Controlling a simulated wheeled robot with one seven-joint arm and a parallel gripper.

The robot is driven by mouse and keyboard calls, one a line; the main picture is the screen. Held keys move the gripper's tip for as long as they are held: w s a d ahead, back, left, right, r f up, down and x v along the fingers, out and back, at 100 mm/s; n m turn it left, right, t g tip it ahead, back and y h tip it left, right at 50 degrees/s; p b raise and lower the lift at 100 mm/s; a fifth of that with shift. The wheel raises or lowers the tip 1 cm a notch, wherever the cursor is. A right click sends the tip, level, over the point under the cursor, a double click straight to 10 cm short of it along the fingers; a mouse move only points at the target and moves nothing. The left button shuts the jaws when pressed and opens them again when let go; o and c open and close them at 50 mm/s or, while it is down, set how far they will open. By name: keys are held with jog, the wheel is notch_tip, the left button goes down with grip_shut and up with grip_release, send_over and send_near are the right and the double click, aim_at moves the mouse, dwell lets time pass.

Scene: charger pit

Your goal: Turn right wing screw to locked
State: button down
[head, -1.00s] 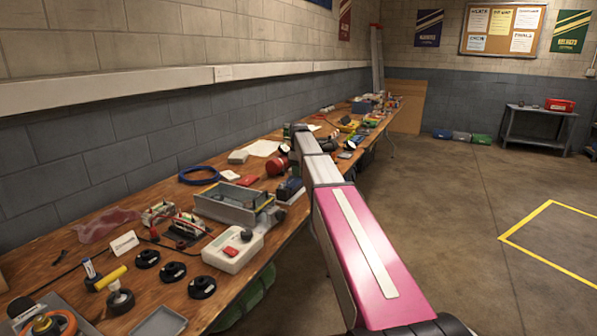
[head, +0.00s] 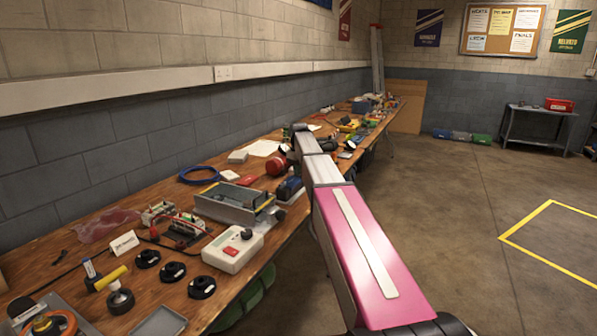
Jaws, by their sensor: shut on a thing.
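A grey metal box with a yellow edge (head: 222,211) lies on the wooden workbench (head: 95,225), left of my arm. Small dark parts show at its right end, too small to identify. I cannot make out the right wing screw or whether it is locked. My arm reaches from the lower right over the bench edge, with its far bend above the bench. My gripper is hidden beyond my arm links, so I see neither its fingers nor what they touch. A dark blue object (head: 290,188) sits close to the left of my arm.
A white control box with a red button (head: 233,251) stands near the bench's front edge. Several black round knobs (head: 173,272) and a yellow-handled tool (head: 112,278) lie left of it. A red cylinder (head: 277,166) and blue cable coil (head: 199,175) lie behind.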

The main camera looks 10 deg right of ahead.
jog(key=m, duration=1.3)
jog(key=shift+m, duration=0.4)
dwell(0.3)
jog(key=c, duration=1.3)
grip_release()
notch_tip(320, 180, up, 11)
jog(key=shift+f, duration=0.1)
